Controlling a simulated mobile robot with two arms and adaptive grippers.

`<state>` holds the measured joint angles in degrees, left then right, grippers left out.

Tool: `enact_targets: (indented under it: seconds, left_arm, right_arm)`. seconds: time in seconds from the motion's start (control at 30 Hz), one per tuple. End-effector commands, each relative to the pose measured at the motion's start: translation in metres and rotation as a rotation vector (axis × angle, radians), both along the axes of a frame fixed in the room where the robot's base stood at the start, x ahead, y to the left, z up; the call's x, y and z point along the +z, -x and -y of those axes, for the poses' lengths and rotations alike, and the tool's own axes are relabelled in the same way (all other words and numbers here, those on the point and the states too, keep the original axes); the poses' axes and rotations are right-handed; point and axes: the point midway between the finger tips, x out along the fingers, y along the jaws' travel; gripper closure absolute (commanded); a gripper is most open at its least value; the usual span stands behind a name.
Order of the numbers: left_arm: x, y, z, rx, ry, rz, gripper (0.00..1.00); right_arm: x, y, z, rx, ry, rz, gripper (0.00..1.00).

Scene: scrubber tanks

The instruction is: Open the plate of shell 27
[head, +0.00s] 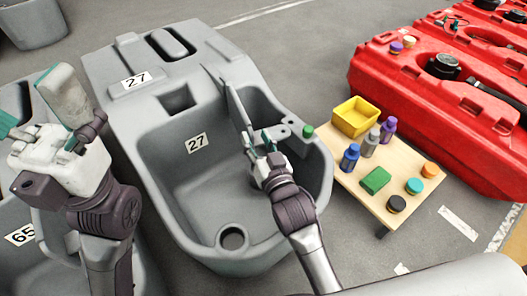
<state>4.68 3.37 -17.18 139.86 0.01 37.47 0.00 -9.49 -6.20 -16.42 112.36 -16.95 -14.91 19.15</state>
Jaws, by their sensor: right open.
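Shell 27 (160,160) is a grey open tank with "27" labels on its top and inner wall. Its plate (238,108) looks like a thin grey panel, standing steeply tilted at the right side of the basin. My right gripper (267,138) is open over the basin, its teal-tipped fingers close to the plate's lower end. I cannot tell whether they touch it. My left gripper (45,125) is raised at the left, away from the plate, over the neighbouring tank. Its finger opening is not clear.
A grey shell labelled 65 (22,235) stands at the left. A low wooden table (343,178) at the right holds a yellow bin (355,117), bottles, a green block (376,180) and several round pieces. Red tanks (440,130) stand behind it. A green cap (308,131) is at shell 27's right rim.

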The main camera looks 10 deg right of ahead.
Motion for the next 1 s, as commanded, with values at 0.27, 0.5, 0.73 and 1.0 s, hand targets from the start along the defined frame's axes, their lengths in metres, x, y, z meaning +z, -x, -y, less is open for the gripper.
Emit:
enact_targets:
  seconds: [0.27, 0.5, 0.73, 1.0]
  left_arm:
    - [0.000, 0.000, 0.000, 0.000, 0.000, -0.001, 0.00]
    - [0.000, 0.000, 0.000, 0.000, 0.000, -0.001, 0.00]
    - [0.000, 0.000, 0.000, 0.000, 0.000, -0.004, 0.00]
    - [0.010, -0.016, 0.001, 0.005, -0.014, -0.141, 0.00]
  right_arm:
    - [-0.001, 0.045, 0.009, 0.000, -0.001, -0.001, 0.58]
    - [0.000, 0.053, 0.010, 0.001, 0.000, 0.000, 0.58]
    - [0.001, 0.053, 0.010, 0.005, -0.005, 0.000, 0.71]
    - [0.018, 0.050, -0.003, 0.186, -0.319, -0.073, 1.00]
